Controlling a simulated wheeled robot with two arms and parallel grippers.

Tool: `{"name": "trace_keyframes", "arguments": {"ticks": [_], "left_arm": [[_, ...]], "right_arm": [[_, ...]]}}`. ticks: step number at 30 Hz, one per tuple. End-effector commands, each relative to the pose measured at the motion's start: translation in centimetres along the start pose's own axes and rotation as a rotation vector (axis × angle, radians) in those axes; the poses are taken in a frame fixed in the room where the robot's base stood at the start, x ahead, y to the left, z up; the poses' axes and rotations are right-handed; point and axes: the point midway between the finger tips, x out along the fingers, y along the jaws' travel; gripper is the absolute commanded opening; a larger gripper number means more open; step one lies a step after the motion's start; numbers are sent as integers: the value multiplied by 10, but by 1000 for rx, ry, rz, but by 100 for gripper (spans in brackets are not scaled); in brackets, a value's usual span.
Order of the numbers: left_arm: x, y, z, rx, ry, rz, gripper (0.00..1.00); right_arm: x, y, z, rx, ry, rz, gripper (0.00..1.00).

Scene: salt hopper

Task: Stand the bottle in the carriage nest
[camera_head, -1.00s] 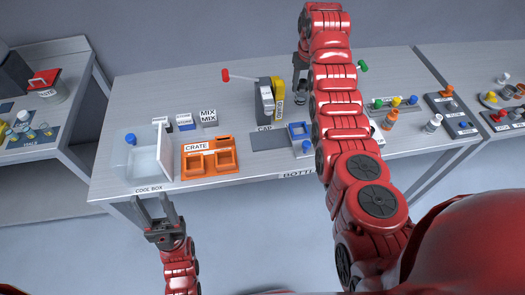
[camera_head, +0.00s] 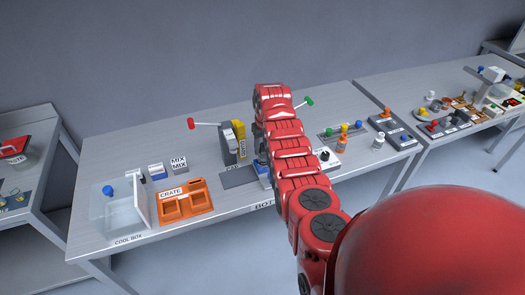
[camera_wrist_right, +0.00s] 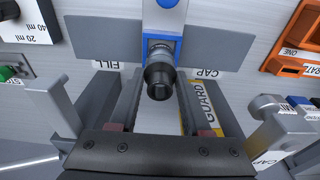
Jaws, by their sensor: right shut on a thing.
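A bottle (camera_wrist_right: 158,78) with a dark neck is between the fingers of my right gripper (camera_wrist_right: 158,68) in the right wrist view. My right gripper is shut on it. The blue carriage nest (camera_wrist_right: 178,44) shows directly around and behind the bottle's lower part. I cannot tell whether the bottle rests on the nest floor. In the head view the blue carriage also shows (camera_head: 264,170) at the table's front, partly hidden by my right arm, which also mostly hides the gripper and bottle. My left gripper is out of view.
A grey and yellow station with a red-knobbed lever (camera_head: 191,123) stands just left of the arm. The orange crate (camera_head: 186,207) and the cool box (camera_head: 125,215) are farther left. Small bottles (camera_head: 343,135) and panels are to the right.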

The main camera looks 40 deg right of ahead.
Motion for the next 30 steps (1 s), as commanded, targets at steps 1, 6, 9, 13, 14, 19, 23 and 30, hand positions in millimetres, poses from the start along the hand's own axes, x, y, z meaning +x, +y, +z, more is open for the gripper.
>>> {"name": "trace_keyframes", "arguments": {"ticks": [1,6,9,13,14,19,23,30], "left_arm": [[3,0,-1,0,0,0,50],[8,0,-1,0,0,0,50],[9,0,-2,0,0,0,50],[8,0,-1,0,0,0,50],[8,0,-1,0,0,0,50],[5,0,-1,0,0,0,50],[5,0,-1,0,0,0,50],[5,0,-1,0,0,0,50]], "right_arm": [[4,0,2,1,-7,-1,0],[17,0,3,0,-5,-1,0],[24,-1,3,-1,-3,-1,0],[26,-1,4,-1,-2,0,0],[26,-1,4,-1,-2,0,0],[29,-1,4,-1,-2,0,0],[29,-1,4,-1,-1,0,60],[29,-1,4,-1,-1,0,78]]}}
